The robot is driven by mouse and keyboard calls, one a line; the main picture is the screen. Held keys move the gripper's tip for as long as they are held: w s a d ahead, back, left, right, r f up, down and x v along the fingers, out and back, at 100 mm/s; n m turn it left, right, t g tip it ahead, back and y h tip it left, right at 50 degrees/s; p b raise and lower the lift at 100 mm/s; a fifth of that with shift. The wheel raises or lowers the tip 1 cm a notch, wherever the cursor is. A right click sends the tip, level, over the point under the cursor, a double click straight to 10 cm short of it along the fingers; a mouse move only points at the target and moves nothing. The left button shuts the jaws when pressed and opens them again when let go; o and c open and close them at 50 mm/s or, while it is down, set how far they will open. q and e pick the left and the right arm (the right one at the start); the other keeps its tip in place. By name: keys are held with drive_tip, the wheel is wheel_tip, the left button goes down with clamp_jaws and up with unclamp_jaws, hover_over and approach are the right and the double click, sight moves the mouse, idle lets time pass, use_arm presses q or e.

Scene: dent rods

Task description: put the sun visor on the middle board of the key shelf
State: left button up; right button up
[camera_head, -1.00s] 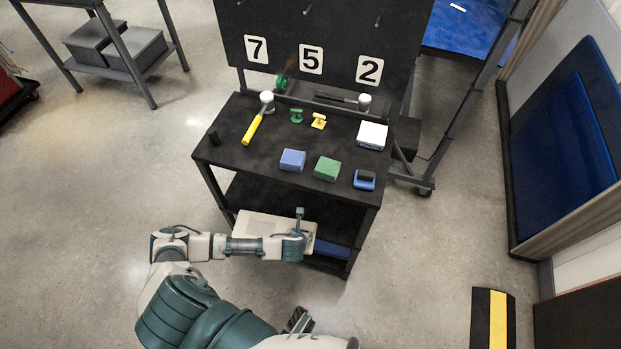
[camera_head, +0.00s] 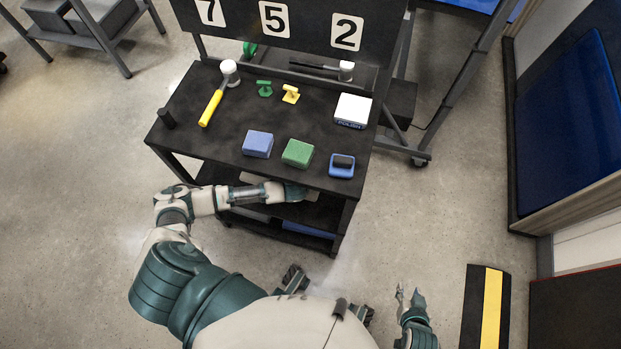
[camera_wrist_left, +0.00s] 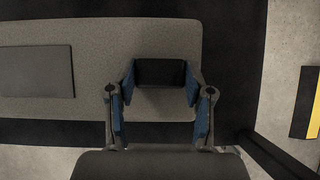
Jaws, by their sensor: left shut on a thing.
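The sun visor is a flat grey-beige panel (camera_wrist_left: 165,35) with a dark rectangle on it, filling much of the left wrist view. In the head view only slivers of the visor (camera_head: 252,179) show beside my left forearm, under the front edge of the top board. My left gripper (camera_wrist_left: 158,85) is shut on the visor's near edge; in the head view its tip is partly hidden by the top board. The black key shelf (camera_head: 215,133) has a top board and lower boards; the middle board (camera_head: 322,212) is mostly shaded. My right gripper (camera_head: 410,297) is open and empty, low at the right.
On the top board are a yellow-handled hammer (camera_head: 212,105), a blue block (camera_head: 258,143), a green block (camera_head: 298,153), a white box (camera_head: 353,109) and small items. A blue thing (camera_head: 308,230) lies lower in the shelf. A black-yellow strip (camera_head: 490,310) lies right.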

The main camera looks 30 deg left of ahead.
use_arm(q)
drive_tip(key=shift+w+a+f, duration=0.15)
drive_tip(key=shift+w+a, duration=0.05)
drive_tip(key=shift+w, duration=0.8)
drive_tip(key=f, duration=0.1)
drive_tip(key=f+b, duration=0.2)
drive_tip(key=shift+a+f, duration=0.3)
drive_tip(key=shift+d, duration=0.1)
drive_tip(key=shift+d+r, duration=0.1)
drive_tip(key=shift+d, duration=0.1)
use_arm(e)
drive_tip(key=w+a+r+t+y, duration=0.1)
drive_tip(key=w+a+r+t, duration=0.1)
drive_tip(key=w+r+t, duration=0.2)
drive_tip(key=shift+w+a+t, duration=0.3)
drive_tip(key=shift+w, duration=0.6)
use_arm(q)
drive_tip(key=o, duration=1.4)
drive_tip(key=shift+a, duration=0.2)
use_arm(e)
drive_tip(key=shift+w+a, duration=0.1)
drive_tip(key=shift+a, duration=0.15)
